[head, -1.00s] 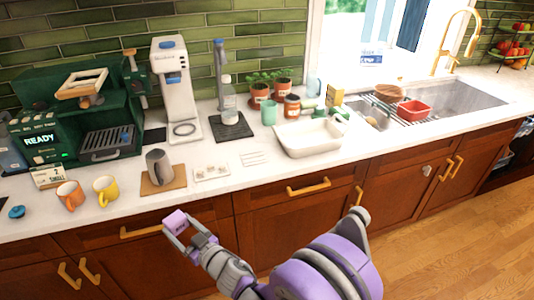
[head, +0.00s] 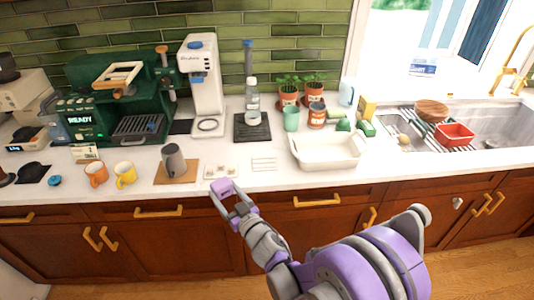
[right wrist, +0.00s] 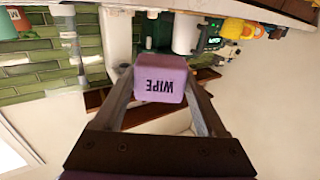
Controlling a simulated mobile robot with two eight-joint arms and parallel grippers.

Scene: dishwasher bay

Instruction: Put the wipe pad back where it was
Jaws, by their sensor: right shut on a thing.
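The wipe pad (right wrist: 160,78) is a small purple block marked "WIPE" in the right wrist view, where it sits between my right gripper's fingers. My right gripper (head: 232,196) is shut on the wipe pad (head: 221,187), holding it just in front of the counter's front edge in the head view. The pad's top overlaps the counter edge in the picture; I cannot tell its exact height. My left gripper does not show.
Orange (head: 96,174) and yellow (head: 124,174) mugs stand left. Bare counter lies along the front edge.

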